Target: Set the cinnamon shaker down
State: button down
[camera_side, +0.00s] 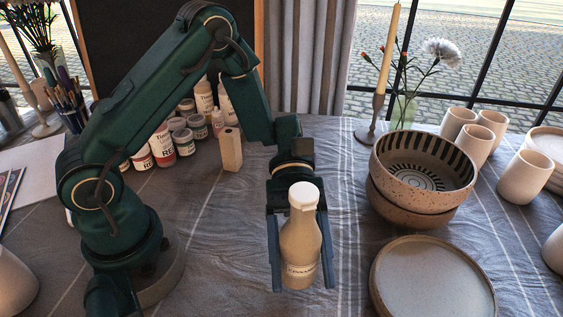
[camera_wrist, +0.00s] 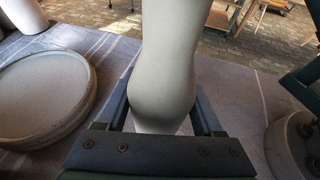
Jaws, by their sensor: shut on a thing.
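The cinnamon shaker (camera_side: 301,245) is a cream bottle with a white cap and a small label near its bottom. It is upright in the side view. My gripper (camera_side: 302,282) is shut on it, with one blue finger on each side. In the wrist view the shaker (camera_wrist: 167,75) fills the middle, between the fingers of my gripper (camera_wrist: 165,115). Its base is near the tablecloth (camera_side: 230,270) in the side view, but I cannot tell whether it touches.
A speckled plate (camera_side: 435,285) lies to the right, with stacked bowls (camera_side: 415,205) behind it. Beige cups (camera_side: 525,177) and a candlestick (camera_side: 372,118) stand farther back. Paint bottles (camera_side: 162,147) and a small wooden block (camera_side: 231,150) are at the back left. Cloth around the shaker is clear.

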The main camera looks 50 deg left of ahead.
jog(key=shift+f, duration=1.3)
jog(key=shift+f, duration=0.1)
grip_release()
jog(key=v, duration=1.2)
jog(key=s+a+r+m+t+y, duration=0.2)
jog(key=m+t+y, duration=0.1)
jog(key=m+t, duration=0.1)
jog(key=s+a+r+m+t+y, duration=0.1)
jog(key=s+r+m+t+y, duration=0.2)
jog(key=m+t+y, duration=0.1)
jog(key=s+a+r+m+t+y, duration=0.2)
jog(key=s+m+t+y, duration=0.1)
jog(key=t+y, duration=0.1)
jog(key=shift+s+a+r+m+t, duration=0.25)
jog(key=shift+a+r+m+t, duration=0.05)
jog(key=shift+m, duration=0.1)
